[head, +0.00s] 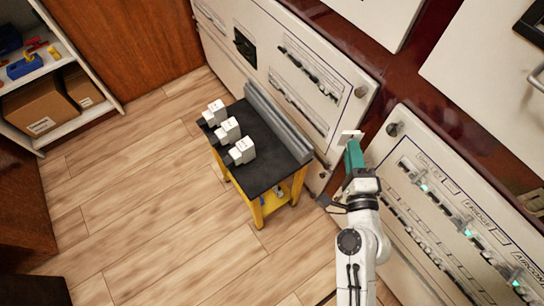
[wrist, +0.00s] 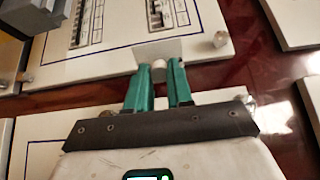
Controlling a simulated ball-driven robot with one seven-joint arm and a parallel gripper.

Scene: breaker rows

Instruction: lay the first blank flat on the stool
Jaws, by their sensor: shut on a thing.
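The blank is a small white plate (head: 348,136) with a short round white knob on its back. The stool (head: 268,180) has a black top and yellow legs. The right front part of its top is bare.
Three white breakers (head: 241,150) stand along the stool's left side. A grey rail (head: 279,122) runs along its back edge. White switch panels (head: 290,65) line the wall behind, another panel (head: 450,215) with green lights is at right. A shelf (head: 48,85) with boxes stands far left.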

